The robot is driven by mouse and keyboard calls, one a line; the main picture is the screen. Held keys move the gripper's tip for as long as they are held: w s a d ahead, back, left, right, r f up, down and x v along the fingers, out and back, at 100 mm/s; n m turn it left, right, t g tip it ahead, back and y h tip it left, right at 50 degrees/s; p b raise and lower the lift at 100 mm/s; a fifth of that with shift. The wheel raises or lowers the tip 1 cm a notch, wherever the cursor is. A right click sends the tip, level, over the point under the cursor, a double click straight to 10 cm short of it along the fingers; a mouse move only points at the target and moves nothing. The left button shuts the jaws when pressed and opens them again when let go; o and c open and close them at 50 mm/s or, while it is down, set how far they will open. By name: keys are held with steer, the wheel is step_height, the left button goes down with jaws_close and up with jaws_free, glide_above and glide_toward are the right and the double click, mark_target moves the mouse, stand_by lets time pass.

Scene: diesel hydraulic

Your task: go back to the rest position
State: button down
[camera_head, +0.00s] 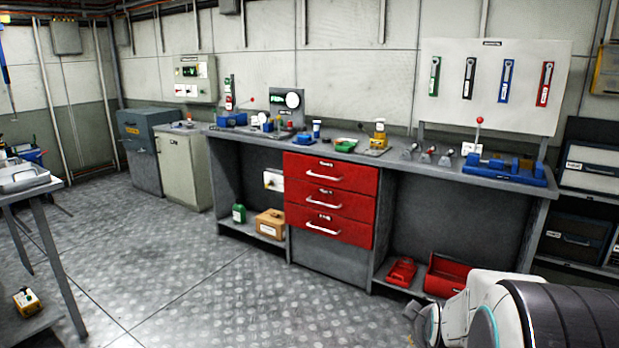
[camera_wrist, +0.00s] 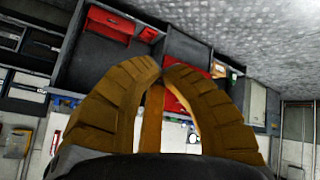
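My gripper (camera_wrist: 161,72) shows in the wrist view, with thick brown ridged fingers. The two outer fingers arch inward and their tips come together, with a third brown bar (camera_wrist: 152,120) between them. I see no object held in it. In the head view my white and dark arm reaches in at the lower right, and only a small brownish bit of the gripper (camera_head: 411,312) shows past it. It is in front of the workbench (camera_head: 450,176), apart from it as far as I can tell.
The workbench carries a blue vise (camera_head: 505,170), levers and gauges, with red drawers (camera_head: 330,200) below. A red open box (camera_head: 446,274) sits on its low shelf. A metal table (camera_head: 40,190) stands at the left. The floor (camera_head: 200,270) between is clear.

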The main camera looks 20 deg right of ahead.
steer(key=s+a+r+g+y+p, duration=0.1)
steer(key=s+a+r+y+p, duration=0.1)
steer(key=s+a+r+p, duration=0.3)
steer(key=s+a+r+g+y+p, duration=0.2)
steer(key=s+a+r+p, duration=0.4)
steer(key=s+a+r, duration=0.5)
steer(key=a, duration=0.5)
steer(key=shift+g, duration=0.3)
steer(key=shift+a, duration=0.1)
